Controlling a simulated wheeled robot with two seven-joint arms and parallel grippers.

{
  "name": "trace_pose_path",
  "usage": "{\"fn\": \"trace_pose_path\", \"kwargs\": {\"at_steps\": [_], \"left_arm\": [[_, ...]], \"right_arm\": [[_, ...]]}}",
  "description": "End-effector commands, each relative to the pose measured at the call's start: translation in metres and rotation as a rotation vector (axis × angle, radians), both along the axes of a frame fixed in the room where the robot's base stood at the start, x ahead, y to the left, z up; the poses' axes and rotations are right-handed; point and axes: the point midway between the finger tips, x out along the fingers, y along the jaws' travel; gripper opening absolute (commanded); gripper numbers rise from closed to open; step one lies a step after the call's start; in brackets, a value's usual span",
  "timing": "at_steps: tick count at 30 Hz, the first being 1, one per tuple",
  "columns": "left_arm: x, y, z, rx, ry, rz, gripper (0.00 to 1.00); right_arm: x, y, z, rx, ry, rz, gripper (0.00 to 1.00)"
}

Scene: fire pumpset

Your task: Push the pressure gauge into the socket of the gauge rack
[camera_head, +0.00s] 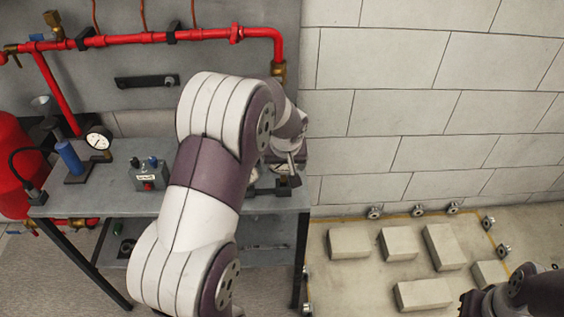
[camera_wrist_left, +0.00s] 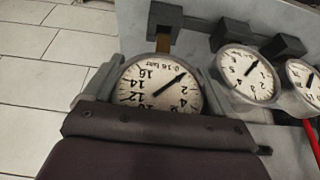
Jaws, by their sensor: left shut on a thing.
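The pressure gauge (camera_wrist_left: 150,82), a round white dial marked 0-16 bar, sits between the fingers of my left gripper (camera_wrist_left: 160,76) in the left wrist view. My left gripper is shut on it. Its brass stem (camera_wrist_left: 164,41) points at a dark socket block (camera_wrist_left: 165,14) of the gauge rack; the stem's end meets the block's edge, and I cannot tell how deep it sits. Two more gauges (camera_wrist_left: 248,74) (camera_wrist_left: 305,76) stand beside it at other dark blocks. In the head view my left gripper (camera_head: 288,166) is at the bench's right end, mostly hidden by my arm. My right gripper (camera_head: 474,302) is at the lower right, partly cut off.
The grey bench (camera_head: 110,195) carries a small control box (camera_head: 149,174), a blue cylinder (camera_head: 70,157) and another gauge (camera_head: 98,139). Red pipes (camera_head: 150,38) run along the back panel. Pale blocks (camera_head: 349,243) lie on the floor area at right.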

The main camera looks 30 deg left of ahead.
Motion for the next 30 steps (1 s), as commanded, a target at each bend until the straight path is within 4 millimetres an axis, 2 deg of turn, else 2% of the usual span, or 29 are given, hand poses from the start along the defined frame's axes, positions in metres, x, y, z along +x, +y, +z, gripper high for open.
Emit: {"fn": "trace_pose_path", "kwargs": {"at_steps": [11, 30], "left_arm": [[0.001, 0.0, 0.0, 0.001, -0.001, 0.0, 0.1], [0.001, 0.0, -0.016, 0.001, -0.001, 0.0, 0.1]], "right_arm": [[0.0, 0.0, -0.001, 0.0, 0.0, 0.0, 0.0], [0.0, 0.0, -0.015, 0.0, 0.0, 0.0, 0.0]]}}
